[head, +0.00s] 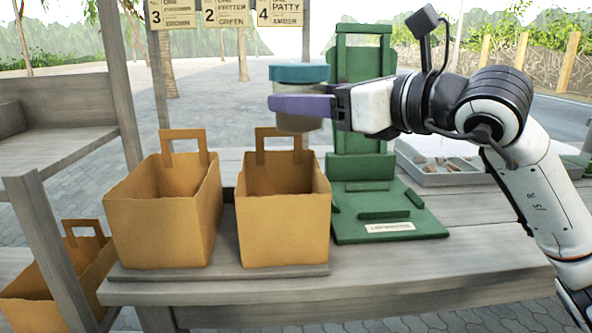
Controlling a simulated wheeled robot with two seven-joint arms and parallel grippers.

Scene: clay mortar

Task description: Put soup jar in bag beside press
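My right gripper (300,104), with purple fingers, is shut on the soup jar, which has a teal lid (298,73) and a greyish body (298,124). A finger hides the jar's middle. The jar appears upright, held in the air over the right-hand brown paper bag (285,232), near its handle. That bag stands open at the top, directly left of the green press (388,222). A second brown bag (160,226) stands to its left. The inside bottoms of both bags are hidden. My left gripper is not in view.
Both bags stand on a grey board (215,272) on a wooden table (480,270). A tray (440,168) with small pieces lies behind at the right. Another bag (60,285) stands low at the left. Order cards (225,12) hang at the top. A wooden post (120,85) rises at left.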

